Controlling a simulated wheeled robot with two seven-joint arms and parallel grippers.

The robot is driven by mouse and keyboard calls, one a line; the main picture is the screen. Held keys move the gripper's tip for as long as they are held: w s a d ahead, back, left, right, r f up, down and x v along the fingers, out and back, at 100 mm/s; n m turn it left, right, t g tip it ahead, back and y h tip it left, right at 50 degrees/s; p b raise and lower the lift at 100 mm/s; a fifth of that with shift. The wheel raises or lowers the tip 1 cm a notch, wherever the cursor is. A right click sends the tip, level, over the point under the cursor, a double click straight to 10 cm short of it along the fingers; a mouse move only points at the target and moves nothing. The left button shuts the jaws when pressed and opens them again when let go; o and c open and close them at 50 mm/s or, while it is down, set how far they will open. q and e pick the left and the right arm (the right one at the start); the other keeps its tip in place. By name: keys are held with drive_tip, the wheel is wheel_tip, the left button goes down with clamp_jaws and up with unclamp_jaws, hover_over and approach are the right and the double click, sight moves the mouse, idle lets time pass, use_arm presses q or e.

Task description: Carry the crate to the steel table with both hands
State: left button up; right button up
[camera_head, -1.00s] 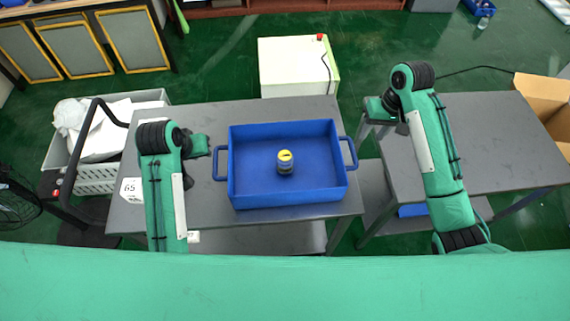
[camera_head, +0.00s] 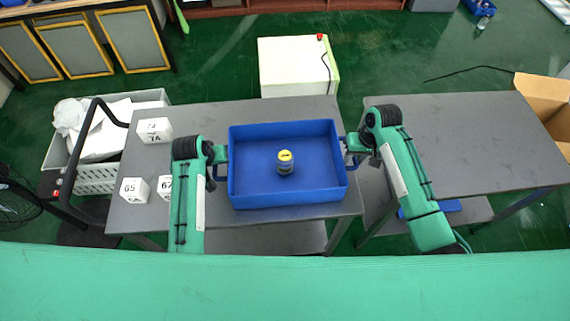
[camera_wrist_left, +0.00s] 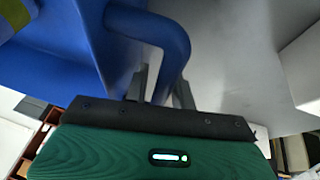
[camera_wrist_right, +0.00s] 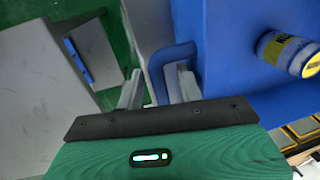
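The blue crate (camera_head: 288,198) sits on the left grey table (camera_head: 220,111), with a yellow-capped bottle (camera_head: 285,168) standing inside it. It has a loop handle on its left and right sides. My left gripper (camera_head: 219,162) is at the left handle. In the left wrist view its open fingers (camera_wrist_left: 160,90) straddle that handle (camera_wrist_left: 172,40). My right gripper (camera_head: 352,152) is at the right handle. In the right wrist view its open fingers (camera_wrist_right: 160,85) stand either side of that handle (camera_wrist_right: 166,55), with a gap. A second grey table (camera_head: 460,135) stands at the right, its top bare.
White numbered boxes (camera_head: 133,190) stand on the left table, near my left arm. A narrow gap separates the two tables. A white cabinet (camera_head: 296,66) stands behind, and a cardboard box (camera_head: 545,100) is at the far right. A blue object (camera_head: 440,207) lies on the right table's lower shelf.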

use_arm(q)
drive_tip(key=shift+c, duration=0.5)
use_arm(e)
drive_tip(key=shift+f, duration=0.1)
drive_tip(key=shift+c, duration=0.5)
use_arm(q)
drive_tip(key=c, duration=0.3)
use_arm(e)
drive_tip(key=c, duration=0.3)
use_arm(q)
clamp_jaws()
use_arm(e)
clamp_jaws()
use_arm(q)
drive_tip(key=shift+w+r, duration=0.1)
